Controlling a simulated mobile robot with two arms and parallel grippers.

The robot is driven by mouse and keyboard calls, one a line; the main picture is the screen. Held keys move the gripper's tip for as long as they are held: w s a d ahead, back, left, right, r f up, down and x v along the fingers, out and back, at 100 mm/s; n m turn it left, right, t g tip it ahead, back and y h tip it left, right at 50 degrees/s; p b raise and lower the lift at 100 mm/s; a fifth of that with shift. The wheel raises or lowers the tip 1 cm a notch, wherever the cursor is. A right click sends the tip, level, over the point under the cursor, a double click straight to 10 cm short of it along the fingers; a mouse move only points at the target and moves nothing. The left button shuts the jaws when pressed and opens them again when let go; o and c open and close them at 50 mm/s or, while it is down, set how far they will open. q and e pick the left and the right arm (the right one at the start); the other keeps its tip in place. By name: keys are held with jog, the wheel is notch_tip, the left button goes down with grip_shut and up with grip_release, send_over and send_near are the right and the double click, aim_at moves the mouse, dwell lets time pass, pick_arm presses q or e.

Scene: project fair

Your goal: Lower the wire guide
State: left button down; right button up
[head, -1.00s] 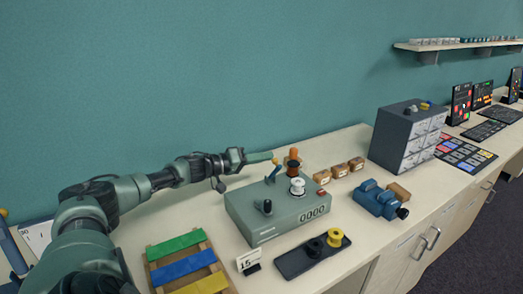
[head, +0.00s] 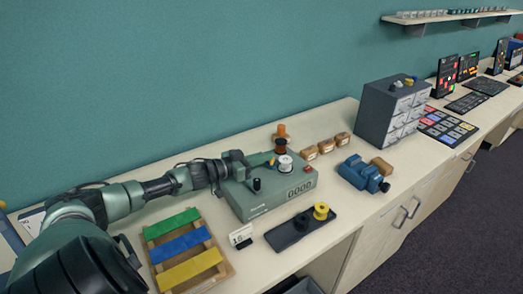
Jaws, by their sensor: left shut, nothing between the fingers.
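The winding machine (head: 262,208) is a grey-green box on the bench with a counter showing 0000. A white spool (head: 285,164) stands on its top, with a black knob (head: 256,184) to the left. The wire guide (head: 270,163), a small orange lever with a blue end, is at the back left of the white spool, partly hidden by my gripper. My left gripper (head: 262,159) is shut and empty, over the back of the machine at the guide. I cannot tell whether it touches the guide. My right gripper is out of view.
A dark copper spool (head: 281,147) stands behind the white one. A black tray (head: 290,236) with a yellow spool (head: 321,211) lies in front, beside a number card (head: 241,236). A slatted rack (head: 222,262) is at the left. A blue vise (head: 362,174) stands to the right.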

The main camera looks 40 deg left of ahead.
pick_arm(q)
jog(key=shift+d+f, duration=0.25)
jog(key=shift+f, duration=0.15)
dwell(0.4)
jog(key=shift+r+p, duration=0.4)
jog(key=shift+p, duration=0.1)
jog(key=s+r, duration=0.1)
jog(key=s+a+r+p, duration=0.1)
jog(key=s, duration=0.1)
jog(key=s+r+p, duration=0.1)
jog(key=s, duration=0.1)
jog(key=shift+s+a+r, duration=0.2)
jog(key=shift+s+r, duration=0.05)
jog(key=shift+p+v, duration=0.55)
jog(key=shift+v, duration=1.9)
jog(key=shift+r, duration=0.2)
